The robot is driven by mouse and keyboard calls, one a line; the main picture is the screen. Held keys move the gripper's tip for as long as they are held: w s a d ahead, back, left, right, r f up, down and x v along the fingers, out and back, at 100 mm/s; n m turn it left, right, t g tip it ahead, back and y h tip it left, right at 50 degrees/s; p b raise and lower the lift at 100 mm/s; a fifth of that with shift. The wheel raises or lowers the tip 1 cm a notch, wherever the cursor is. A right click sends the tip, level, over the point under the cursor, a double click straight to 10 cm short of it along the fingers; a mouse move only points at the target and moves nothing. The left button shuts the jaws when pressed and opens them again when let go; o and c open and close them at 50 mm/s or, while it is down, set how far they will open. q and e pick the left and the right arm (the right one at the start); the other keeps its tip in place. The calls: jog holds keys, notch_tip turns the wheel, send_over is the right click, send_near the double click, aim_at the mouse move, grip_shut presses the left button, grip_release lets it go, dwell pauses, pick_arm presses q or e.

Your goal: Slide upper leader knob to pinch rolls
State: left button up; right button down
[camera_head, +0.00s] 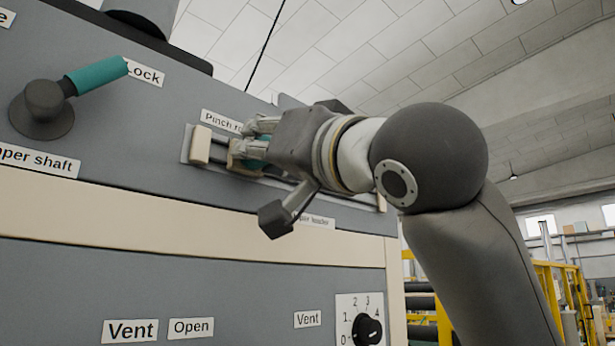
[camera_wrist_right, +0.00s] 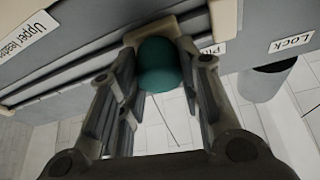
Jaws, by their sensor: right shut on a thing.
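The upper leader knob is a teal ball, partly hidden by my fingers in the head view (camera_head: 254,163) and clear in the right wrist view (camera_wrist_right: 160,66). It sits on a beige slider block (camera_head: 238,150) in a slotted rail (camera_head: 215,149) on the grey panel. My right gripper (camera_head: 256,143) is shut on the knob, with one finger on each side of it. The knob is near the left end of the rail, by a beige end block (camera_head: 200,145). The "Pinch rolls" label (camera_head: 221,121) above is partly covered by my gripper. My left gripper is not in view.
A lever with a teal handle (camera_head: 97,76) stands out from the panel at the left, by the "Lock" label (camera_head: 147,72). A rotary dial (camera_head: 367,329) and Vent and Open labels are lower down. Yellow railings (camera_head: 556,290) stand at the right.

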jog(key=shift+s+a, duration=0.9)
jog(key=shift+a, duration=0.3)
jog(key=shift+w, duration=0.1)
jog(key=c, duration=1.3)
grip_release()
jog(key=o, duration=0.3)
jog(key=shift+a, duration=0.1)
jog(key=shift+s+d, duration=0.25)
jog(key=v, duration=1.1)
jog(key=shift+s+f, duration=0.2)
jog(key=shift+s, duration=0.05)
